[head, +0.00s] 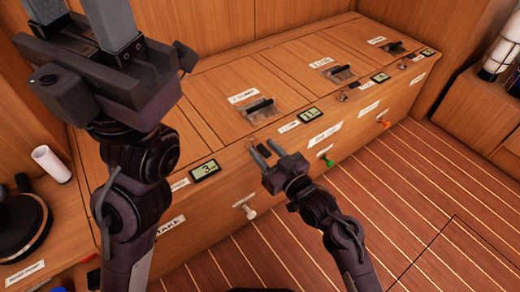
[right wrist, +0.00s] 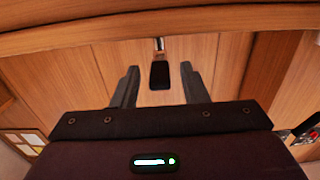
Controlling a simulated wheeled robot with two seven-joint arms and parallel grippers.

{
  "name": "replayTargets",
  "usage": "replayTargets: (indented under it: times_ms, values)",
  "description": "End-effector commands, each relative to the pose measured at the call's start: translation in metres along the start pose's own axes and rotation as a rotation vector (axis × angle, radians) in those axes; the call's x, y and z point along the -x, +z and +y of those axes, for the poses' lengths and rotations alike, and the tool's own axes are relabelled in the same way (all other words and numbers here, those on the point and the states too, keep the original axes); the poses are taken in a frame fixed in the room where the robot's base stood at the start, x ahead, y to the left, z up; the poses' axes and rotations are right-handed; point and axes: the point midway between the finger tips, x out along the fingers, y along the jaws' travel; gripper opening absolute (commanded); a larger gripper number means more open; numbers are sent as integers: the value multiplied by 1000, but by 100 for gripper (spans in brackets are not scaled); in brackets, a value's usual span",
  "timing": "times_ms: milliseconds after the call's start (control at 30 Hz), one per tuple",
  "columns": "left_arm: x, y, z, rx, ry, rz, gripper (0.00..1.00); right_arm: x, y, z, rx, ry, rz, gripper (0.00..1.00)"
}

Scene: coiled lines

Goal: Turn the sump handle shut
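In the head view my right gripper (head: 264,154) is at the front upper edge of the wooden bench. It is open, its fingers on either side of a small dark handle (head: 263,150). In the right wrist view the handle's black grip (right wrist: 160,75) on a metal stem stands between the two fingers (right wrist: 160,88), with a gap on both sides. I cannot read which label belongs to this handle, so I cannot tell if it is the sump one. My left gripper (head: 78,15) is large at the upper left, open and empty, fingers pointing up.
Along the bench (head: 150,128) edge are small displays, one reading 11 (head: 309,114), and similar small handles (head: 342,95). White (head: 247,211), green (head: 328,162) and orange (head: 384,124) knobs stick out of its front. A winch-like drum (head: 22,225) stands lower left. The striped floor is clear.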

Motion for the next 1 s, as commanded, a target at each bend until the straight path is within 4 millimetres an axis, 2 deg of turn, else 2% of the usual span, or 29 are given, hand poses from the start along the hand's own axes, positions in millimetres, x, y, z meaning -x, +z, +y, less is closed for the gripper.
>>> replayTargets:
  times_ms: [100, 200, 533, 833, 1000]
  values:
    - [-1, -4, 3, -2, 12, 20, 43, -17, 2, 0, 0, 0, 2, 40]
    - [-4, -5, 5, -3, 17, 27, 43, -24, 2, 0, 0, 0, -1, 40]
    - [-7, -6, 5, -3, 19, 30, 43, -27, 0, 0, 0, 0, -2, 39]
    - [-7, -6, 5, -3, 19, 30, 43, -27, 0, 0, 0, 0, -2, 0]
    - [-7, -6, 5, -4, 19, 30, 43, -27, 1, 0, 0, 0, -2, 0]
